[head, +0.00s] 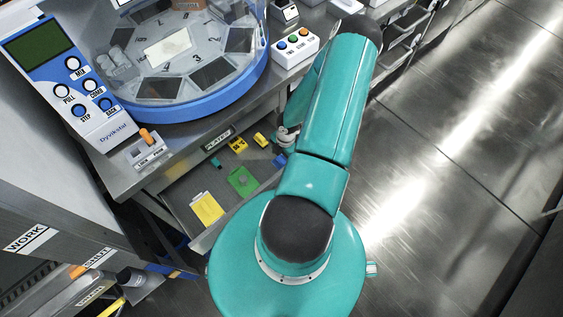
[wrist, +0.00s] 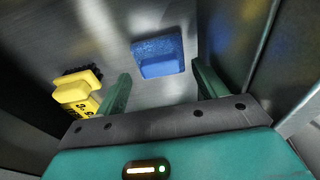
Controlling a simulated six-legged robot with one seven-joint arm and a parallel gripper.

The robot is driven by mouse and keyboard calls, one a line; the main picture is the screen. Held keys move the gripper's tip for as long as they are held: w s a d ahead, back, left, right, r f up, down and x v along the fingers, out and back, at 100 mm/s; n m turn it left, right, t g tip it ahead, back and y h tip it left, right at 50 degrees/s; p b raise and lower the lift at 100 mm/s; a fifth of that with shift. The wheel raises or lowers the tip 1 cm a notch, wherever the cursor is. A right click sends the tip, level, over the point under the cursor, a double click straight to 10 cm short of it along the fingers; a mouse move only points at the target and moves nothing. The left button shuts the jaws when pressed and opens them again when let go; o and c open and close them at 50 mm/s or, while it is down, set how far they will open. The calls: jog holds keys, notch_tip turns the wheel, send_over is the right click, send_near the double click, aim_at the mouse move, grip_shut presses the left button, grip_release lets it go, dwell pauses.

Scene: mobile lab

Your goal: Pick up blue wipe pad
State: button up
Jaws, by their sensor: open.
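The blue wipe pad (wrist: 158,57) lies on the grey metal drawer floor in the wrist view, with a raised block on its near side. It also shows small in the head view (head: 280,160), close beside my arm. My gripper (wrist: 161,72) is open, its two green fingers spread apart. The pad appears beyond and between the fingertips, with nothing held. In the head view my arm covers most of the gripper.
A yellow block with black bristles (wrist: 78,92) lies left of the fingers. The open drawer also holds a green pad (head: 243,181) and a yellow pad (head: 207,209). A drawer wall (wrist: 238,35) rises close on the right. The bench with a round device (head: 225,95) overhangs the drawer.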

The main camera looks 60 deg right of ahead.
aim_at(282, 159)
notch_tip(282, 159, down, 2)
jog(key=shift+f, duration=0.1)
jog(key=c, duration=0.7)
jog(key=shift+o, duration=0.2)
notch_tip(282, 159, up, 10)
dwell(0.3)
